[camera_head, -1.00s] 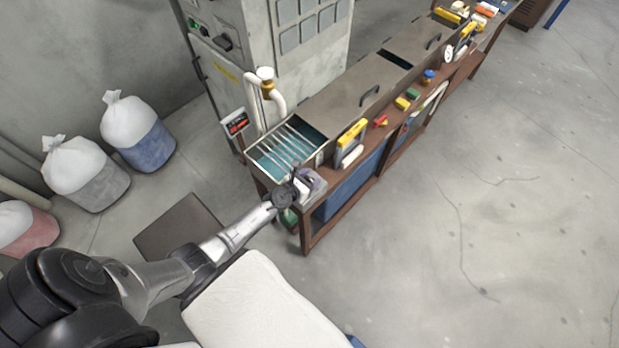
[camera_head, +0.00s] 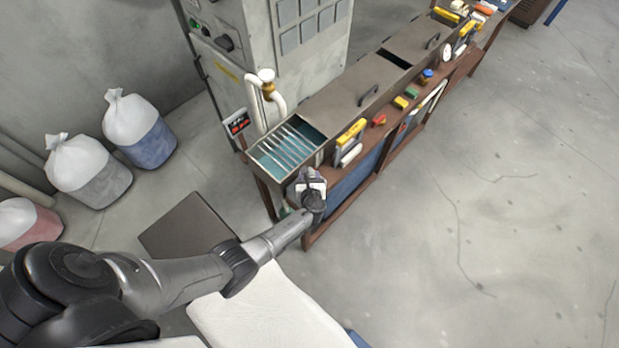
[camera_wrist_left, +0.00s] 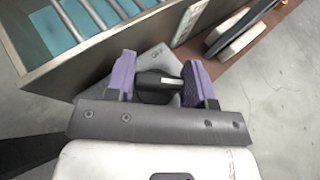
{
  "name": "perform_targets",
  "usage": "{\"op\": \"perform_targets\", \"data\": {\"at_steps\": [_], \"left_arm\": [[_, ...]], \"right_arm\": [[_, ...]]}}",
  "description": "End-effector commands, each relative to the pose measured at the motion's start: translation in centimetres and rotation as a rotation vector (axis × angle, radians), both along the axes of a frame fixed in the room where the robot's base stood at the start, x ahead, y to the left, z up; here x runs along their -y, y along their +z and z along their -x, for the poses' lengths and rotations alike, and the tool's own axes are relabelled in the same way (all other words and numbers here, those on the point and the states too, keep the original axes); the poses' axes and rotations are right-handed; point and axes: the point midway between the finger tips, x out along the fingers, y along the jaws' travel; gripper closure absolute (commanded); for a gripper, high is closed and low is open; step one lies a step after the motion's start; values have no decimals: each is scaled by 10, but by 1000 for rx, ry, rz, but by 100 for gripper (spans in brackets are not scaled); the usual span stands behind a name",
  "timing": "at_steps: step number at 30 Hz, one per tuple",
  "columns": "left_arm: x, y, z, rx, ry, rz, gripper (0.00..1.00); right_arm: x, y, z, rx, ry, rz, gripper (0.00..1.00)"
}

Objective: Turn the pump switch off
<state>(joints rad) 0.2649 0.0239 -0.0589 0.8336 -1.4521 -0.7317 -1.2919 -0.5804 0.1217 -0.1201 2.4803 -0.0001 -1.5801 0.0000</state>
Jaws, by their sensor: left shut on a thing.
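The pump switch, a black knob (camera_wrist_left: 158,92) with a pale mark on a grey plate (camera_wrist_left: 156,58), shows in the left wrist view by the near end of the tank (camera_head: 265,172). My left gripper (camera_wrist_left: 160,80) has a purple finger on each side of this knob and is shut on it. In the head view my left gripper (camera_head: 308,182) is at the tank's near end corner, and my own wrist hides the knob there. The mark's meaning cannot be read. My right gripper is in neither view.
The tank holds blue liquid under several metal bars. A yellow-handled tool (camera_head: 350,138) stands on the brown side ledge. A grey cabinet (camera_head: 250,75) and a white pipe (camera_head: 277,103) are behind. Bags (camera_head: 138,130) stand at left. The floor at right is clear.

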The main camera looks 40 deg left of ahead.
Motion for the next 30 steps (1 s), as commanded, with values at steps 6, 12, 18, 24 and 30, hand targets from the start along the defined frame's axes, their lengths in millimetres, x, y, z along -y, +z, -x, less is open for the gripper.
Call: {"op": "perform_targets", "data": {"at_steps": [6, 12, 18, 24, 30], "left_arm": [[2, -3, -2, 3, 207, 1, 75], [1, -4, -2, 3, 388, 0, 75], [1, -3, -2, 2, 541, 0, 75], [0, -2, -1, 2, 654, -1, 75], [0, -1, -1, 2, 724, -1, 75]], "right_arm": [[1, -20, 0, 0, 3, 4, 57], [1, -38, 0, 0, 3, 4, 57], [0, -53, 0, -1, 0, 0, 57], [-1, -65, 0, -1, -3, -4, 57], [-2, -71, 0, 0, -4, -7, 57]]}}
